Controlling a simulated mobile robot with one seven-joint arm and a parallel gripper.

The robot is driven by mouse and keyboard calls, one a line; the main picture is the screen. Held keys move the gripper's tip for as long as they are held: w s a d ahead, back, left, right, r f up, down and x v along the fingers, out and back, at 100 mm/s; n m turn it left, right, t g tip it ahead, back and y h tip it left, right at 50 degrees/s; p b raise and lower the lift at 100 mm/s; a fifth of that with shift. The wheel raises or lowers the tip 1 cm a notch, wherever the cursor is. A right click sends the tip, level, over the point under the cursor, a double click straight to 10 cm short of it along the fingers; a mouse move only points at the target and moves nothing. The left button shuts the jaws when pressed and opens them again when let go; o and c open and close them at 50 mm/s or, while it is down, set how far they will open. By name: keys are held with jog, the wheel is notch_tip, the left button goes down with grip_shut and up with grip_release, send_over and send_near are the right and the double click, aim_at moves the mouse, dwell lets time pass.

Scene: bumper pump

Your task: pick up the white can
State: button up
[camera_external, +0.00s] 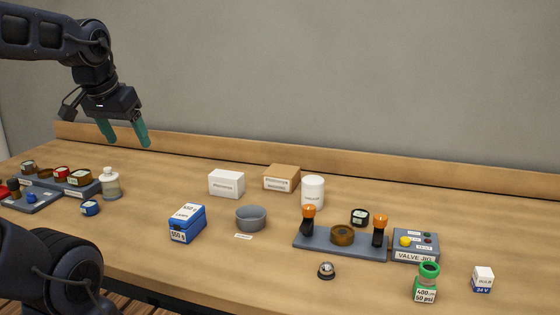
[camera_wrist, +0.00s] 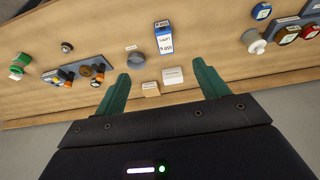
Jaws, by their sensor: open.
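The white can (camera_external: 312,190) stands upright on the wooden table, right of the brown box and behind the left orange-topped knob of the valve jig. Its lower front is close behind that knob in this view. My gripper (camera_external: 127,139) is open and empty, high above the left back of the table, well left of the can. Its two green fingers also show in the wrist view (camera_wrist: 161,72), spread apart with nothing between them. I cannot make out the can clearly in the wrist view.
A white box (camera_external: 226,183) and a brown box (camera_external: 281,178) stand left of the can. A grey bowl (camera_external: 251,218), a blue box (camera_external: 187,223) and the valve jig (camera_external: 342,250) are nearer the front. A wooden ledge (camera_external: 350,168) and wall run behind.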

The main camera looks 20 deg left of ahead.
jog(key=shift+o, duration=1.3)
jog(key=m+g+h, duration=0.2)
jog(key=m+h, duration=0.2)
jog(key=m, duration=0.7)
send_over(315, 188)
jog(key=w+a, duration=0.1)
jog(key=a, duration=0.4)
notch_tip(315, 188, down, 19)
jog(key=shift+x, duration=5.95)
jog(key=shift+d+r, duration=0.1)
